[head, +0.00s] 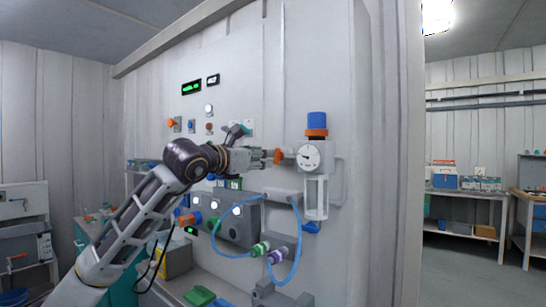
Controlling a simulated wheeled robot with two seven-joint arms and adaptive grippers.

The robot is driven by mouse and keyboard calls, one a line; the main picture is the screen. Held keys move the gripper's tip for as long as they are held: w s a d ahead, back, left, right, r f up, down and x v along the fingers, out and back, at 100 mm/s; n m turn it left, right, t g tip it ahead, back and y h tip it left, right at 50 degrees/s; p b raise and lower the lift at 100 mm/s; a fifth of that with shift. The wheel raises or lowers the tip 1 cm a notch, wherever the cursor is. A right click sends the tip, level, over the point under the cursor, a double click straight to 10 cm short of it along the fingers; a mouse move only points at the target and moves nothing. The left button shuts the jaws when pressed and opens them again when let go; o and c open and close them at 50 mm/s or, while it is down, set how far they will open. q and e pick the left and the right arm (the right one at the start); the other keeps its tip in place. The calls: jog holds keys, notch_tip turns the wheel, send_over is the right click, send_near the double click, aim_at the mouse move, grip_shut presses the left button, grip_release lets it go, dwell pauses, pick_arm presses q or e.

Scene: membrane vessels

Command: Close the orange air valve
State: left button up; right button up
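A small orange valve handle (278,156) sits on the pipe just left of a white pressure gauge (309,156) on the wall panel. My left gripper (270,157) reaches in from the left, level with the handle. Its fingertips are at or right beside the handle's left side. I cannot tell if they touch it, or whether the fingers are open or shut. Part of the pipe behind the gripper is hidden. My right gripper is not in view.
A regulator with a blue knob (317,119) stands above the gauge, and a clear filter bowl (316,196) hangs below. Blue hoses (296,245) loop under my gripper from a grey box (241,222). Shelves with boxes stand far right.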

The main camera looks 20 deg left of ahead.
aim_at(278, 156)
pick_arm(q)
jog(key=x, duration=0.6)
jog(key=shift+p, duration=0.3)
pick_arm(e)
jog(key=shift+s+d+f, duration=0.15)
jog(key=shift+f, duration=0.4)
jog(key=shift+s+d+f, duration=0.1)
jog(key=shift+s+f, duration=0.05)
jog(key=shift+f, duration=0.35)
pick_arm(q)
jog(key=shift+w, duration=0.1)
grip_shut()
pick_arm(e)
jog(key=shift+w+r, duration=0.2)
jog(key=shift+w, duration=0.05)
